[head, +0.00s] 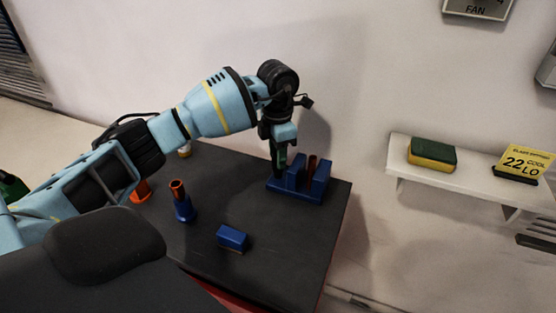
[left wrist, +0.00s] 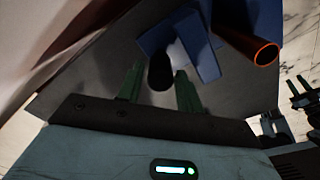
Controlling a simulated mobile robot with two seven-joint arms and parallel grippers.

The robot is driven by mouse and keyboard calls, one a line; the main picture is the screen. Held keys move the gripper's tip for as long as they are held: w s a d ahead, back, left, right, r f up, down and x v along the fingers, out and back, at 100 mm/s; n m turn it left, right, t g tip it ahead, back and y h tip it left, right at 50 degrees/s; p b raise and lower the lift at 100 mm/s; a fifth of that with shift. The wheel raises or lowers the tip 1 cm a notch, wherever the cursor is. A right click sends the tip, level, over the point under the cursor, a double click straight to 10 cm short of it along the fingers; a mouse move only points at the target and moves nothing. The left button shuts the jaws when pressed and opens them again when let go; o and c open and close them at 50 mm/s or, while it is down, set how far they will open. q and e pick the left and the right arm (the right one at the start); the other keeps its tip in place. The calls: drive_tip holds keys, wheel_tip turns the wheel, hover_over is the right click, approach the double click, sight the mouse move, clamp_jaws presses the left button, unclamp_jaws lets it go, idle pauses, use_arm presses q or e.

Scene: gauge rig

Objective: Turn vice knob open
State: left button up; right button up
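The blue vice (head: 318,186) stands at the far right corner of the dark table, with a copper-coloured tube (head: 311,165) between its jaws. In the left wrist view, its blue body (left wrist: 204,52) and the tube (left wrist: 264,54) show at the upper right. A dark rounded knob (left wrist: 160,73) sticks out from the vice towards my left gripper (left wrist: 158,70). The two green fingers are apart, one on each side of the knob, with gaps visible. In the head view my left gripper (head: 279,162) points down at the vice's left side, hiding the knob.
On the table (head: 285,265) are a blue block (head: 232,237), a blue holder (head: 185,208) with a copper-coloured tube, and an orange object (head: 140,191). A wall shelf (head: 420,180) at the right holds a sponge (head: 432,154) and a yellow sign (head: 526,161).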

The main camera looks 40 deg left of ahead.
use_arm(q)
drive_tip(key=shift+f, duration=1.15)
use_arm(e)
drive_tip(key=shift+s, duration=0.25)
use_arm(q)
drive_tip(key=c, duration=0.7)
drive_tip(key=shift+r+n+p, duration=0.15)
drive_tip(key=shift+n+p, duration=0.2)
drive_tip(key=shift+n, duration=0.15)
drive_tip(key=shift+r+n+p, duration=0.1)
drive_tip(key=shift+n+p, duration=0.55)
drive_tip(key=shift+n, duration=0.35)
drive_tip(key=n+p, duration=0.1)
drive_tip(key=n, duration=0.1)
drive_tip(key=shift+n, duration=0.4)
drive_tip(key=shift+f+n+p, duration=0.2)
drive_tip(key=shift+n+p, duration=0.4)
drive_tip(key=shift+n, duration=0.2)
use_arm(e)
drive_tip(key=w+r+t, duration=0.1)
drive_tip(key=w+r, duration=0.2)
drive_tip(key=r, duration=0.2)
drive_tip(key=shift+w+d, duration=0.2)
drive_tip(key=shift+r, duration=0.1)
